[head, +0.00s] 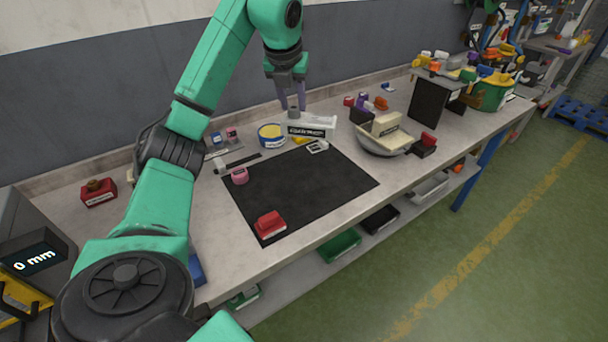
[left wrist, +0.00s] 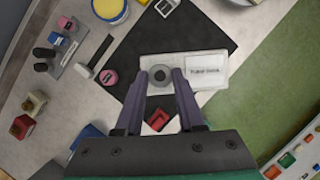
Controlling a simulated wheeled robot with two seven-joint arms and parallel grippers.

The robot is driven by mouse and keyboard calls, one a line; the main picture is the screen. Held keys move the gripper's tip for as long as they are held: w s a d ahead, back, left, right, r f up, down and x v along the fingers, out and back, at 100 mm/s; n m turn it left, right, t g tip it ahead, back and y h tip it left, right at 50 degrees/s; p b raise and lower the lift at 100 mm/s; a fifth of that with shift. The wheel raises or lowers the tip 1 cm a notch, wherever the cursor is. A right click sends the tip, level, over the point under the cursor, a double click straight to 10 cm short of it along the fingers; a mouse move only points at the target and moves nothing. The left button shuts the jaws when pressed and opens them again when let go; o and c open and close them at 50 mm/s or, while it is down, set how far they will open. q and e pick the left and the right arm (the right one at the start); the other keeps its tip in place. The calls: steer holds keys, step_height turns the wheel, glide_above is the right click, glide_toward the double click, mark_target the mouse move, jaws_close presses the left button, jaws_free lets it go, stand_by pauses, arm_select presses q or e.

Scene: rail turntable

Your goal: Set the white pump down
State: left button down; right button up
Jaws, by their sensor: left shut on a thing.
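The white pump (head: 318,126) is a pale block with a dark-lettered label and a grey round knob. My left gripper (head: 292,106) points down over the bench and is shut on the knob. In the left wrist view the white pump (left wrist: 203,70) hangs from the fingers (left wrist: 160,80), with the black mat (left wrist: 205,35) behind it. In the head view it appears near the far edge of the black mat (head: 290,185); its exact height above the bench is hard to tell. My right gripper is not in view.
On the mat are a red block (head: 270,224) and a pink piece (head: 240,175). A yellow-topped tin (head: 271,135) stands left of the pump, and a cream-and-grey machine (head: 385,137) right of it. The middle of the mat is clear.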

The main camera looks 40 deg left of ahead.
mark_target(290, 130)
arm_select(q)
steer(key=f, duration=0.5)
steer(key=s+f, duration=0.1)
steer(key=f, duration=0.1)
steer(key=shift+s+a+f+b, duration=0.15)
steer(key=shift+f+b, duration=0.1)
steer(key=shift+b, duration=0.15)
steer(key=f, duration=0.5)
steer(key=f+p, duration=0.1)
steer(key=f, duration=0.5)
steer(key=shift+w+f, duration=0.2)
steer(key=shift+f, duration=0.05)
steer(key=shift+w+f, duration=0.1)
steer(key=shift+f, duration=0.05)
steer(key=c, duration=0.5)
jaws_free()
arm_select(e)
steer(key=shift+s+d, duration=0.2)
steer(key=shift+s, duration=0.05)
arm_select(q)
steer(key=b+v, duration=0.1)
steer(key=v, duration=1.1)
steer(key=shift+b, duration=0.3)
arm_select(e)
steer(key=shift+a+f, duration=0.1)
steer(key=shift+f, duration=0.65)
